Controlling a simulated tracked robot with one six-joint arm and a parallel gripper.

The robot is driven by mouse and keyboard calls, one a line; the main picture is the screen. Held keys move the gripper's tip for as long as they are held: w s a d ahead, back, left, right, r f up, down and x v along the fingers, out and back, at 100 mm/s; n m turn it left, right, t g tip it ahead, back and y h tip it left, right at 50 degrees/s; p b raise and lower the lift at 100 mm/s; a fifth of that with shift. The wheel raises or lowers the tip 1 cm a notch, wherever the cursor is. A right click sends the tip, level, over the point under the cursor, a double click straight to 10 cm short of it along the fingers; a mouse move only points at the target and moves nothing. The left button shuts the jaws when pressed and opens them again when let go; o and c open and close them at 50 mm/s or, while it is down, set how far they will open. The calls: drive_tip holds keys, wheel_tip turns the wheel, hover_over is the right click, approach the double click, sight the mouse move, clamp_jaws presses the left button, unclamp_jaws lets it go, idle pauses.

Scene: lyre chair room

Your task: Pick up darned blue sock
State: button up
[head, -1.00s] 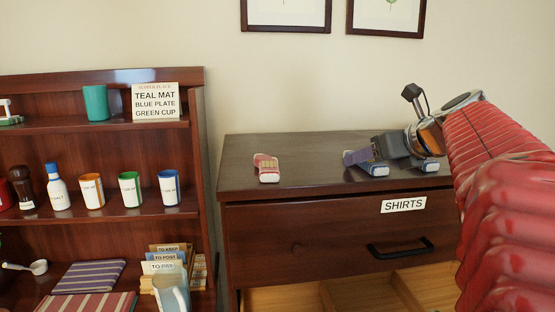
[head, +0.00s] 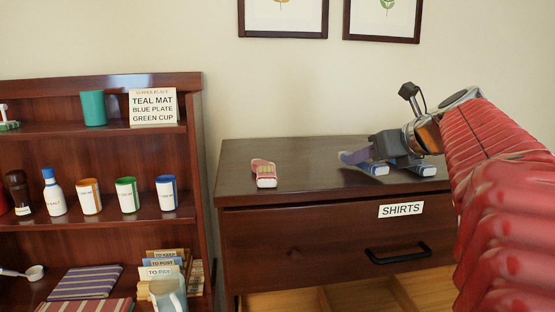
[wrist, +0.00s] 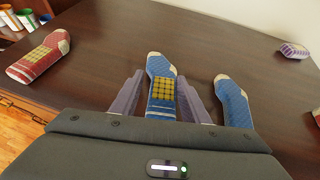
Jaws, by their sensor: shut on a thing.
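The darned blue sock has a cream toe and a yellow checked patch. It lies between my gripper's two purple-grey fingers (wrist: 161,78) in the wrist view, where the sock (wrist: 161,66) shows in the middle. My gripper is shut on it. In the head view the sock's pale end (head: 379,169) shows at the dresser top, beside a finger, and my gripper (head: 362,158) partly hides the rest. The sock appears to be at the dresser surface; I cannot tell any gap beneath it.
A plain blue sock (wrist: 233,98) lies close to the right finger. A red sock with a patch (wrist: 40,58) lies left, and a purple sock (wrist: 294,49) far right. The dresser top (head: 310,165) is clear between the red and blue socks. A shelf unit (head: 100,222) stands left.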

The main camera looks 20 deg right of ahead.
wheel_tip(320, 180, up, 9)
drive_tip(key=shift+f, duration=0.2)
drive_tip(key=shift+c, duration=0.2)
drive_tip(key=shift+r, duration=0.15)
idle(0.5)
